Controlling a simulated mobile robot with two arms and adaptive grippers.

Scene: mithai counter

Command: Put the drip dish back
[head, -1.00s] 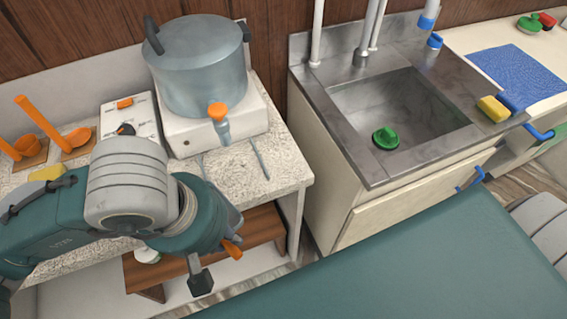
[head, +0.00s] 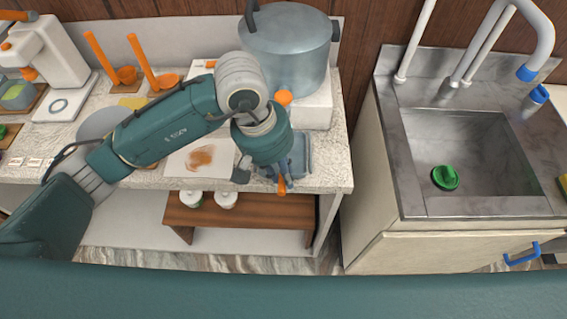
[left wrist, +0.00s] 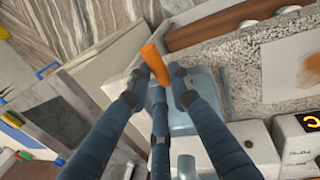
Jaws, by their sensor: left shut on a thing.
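The drip dish is a flat blue-grey dish (head: 301,150) with an orange handle (head: 283,186). In the head view it is at the counter's front edge, below the orange-knobbed tap of the steel pot (head: 287,50). I cannot tell whether it rests on the counter or hangs just above. My left gripper (head: 267,178) is shut on it at the handle end. In the left wrist view the two fingertips (left wrist: 157,85) flank the orange handle (left wrist: 155,62), with the dish (left wrist: 200,92) behind them. The arm hides part of the dish. My right gripper is not in view.
A white board with a brown smear (head: 203,158) lies left of the dish. Orange ladles (head: 165,79) stand behind it. A wooden shelf (head: 250,212) with white jars is below the counter. A sink (head: 470,150) with a green plug is at the right, across a gap.

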